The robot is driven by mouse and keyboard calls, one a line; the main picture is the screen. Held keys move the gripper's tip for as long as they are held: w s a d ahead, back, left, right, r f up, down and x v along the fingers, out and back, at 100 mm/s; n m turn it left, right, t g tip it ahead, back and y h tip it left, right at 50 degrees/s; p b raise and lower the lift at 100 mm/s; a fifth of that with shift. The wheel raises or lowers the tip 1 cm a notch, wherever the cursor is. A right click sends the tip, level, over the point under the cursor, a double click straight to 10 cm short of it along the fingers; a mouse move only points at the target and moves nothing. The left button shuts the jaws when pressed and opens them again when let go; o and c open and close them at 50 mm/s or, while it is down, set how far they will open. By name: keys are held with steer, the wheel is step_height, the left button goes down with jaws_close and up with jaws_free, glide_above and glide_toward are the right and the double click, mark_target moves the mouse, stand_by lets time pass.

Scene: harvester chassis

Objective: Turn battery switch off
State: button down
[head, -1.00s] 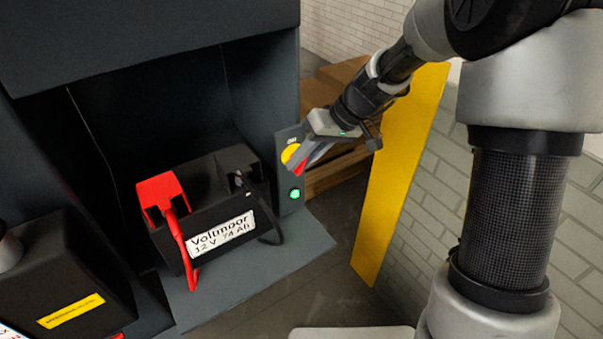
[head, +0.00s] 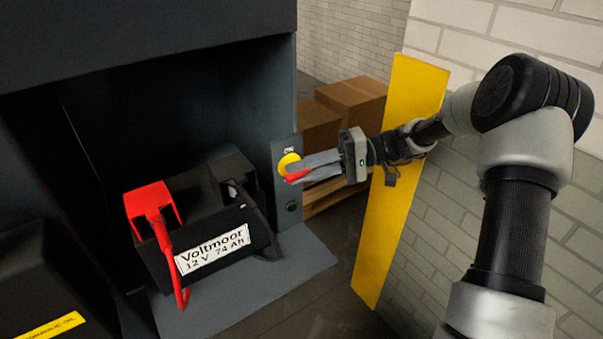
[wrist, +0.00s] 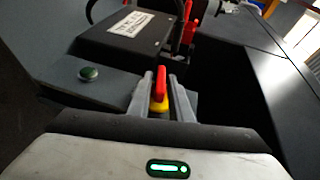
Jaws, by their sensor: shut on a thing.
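The battery switch has a yellow round base (head: 286,161) and a red handle (head: 298,175), on a dark panel beside the battery. A label reading "ON" (head: 289,149) is above it. My gripper (head: 292,170) reaches in from the right, shut on the red handle. In the wrist view the red handle (wrist: 160,84) stands between my two fingers, with part of the yellow base (wrist: 158,106) below it. The fingers hide part of the switch in the head view. The round green lamp (head: 292,206) below the switch looks dark.
A black battery (head: 215,215) with a red terminal cover (head: 152,202) sits on a dark shelf left of the switch. A yellow post (head: 400,200) and a brick wall stand to the right. Cardboard boxes (head: 350,98) are behind.

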steer(key=shift+f+m+y+b, duration=0.15)
steer(key=shift+m+y+b, duration=0.2)
steer(key=shift+y, duration=0.65)
steer(key=shift+g, duration=0.4)
steer(key=c, duration=1.8)
jaws_free()
steer(key=v, duration=1.2)
steer(key=shift+s, duration=0.1)
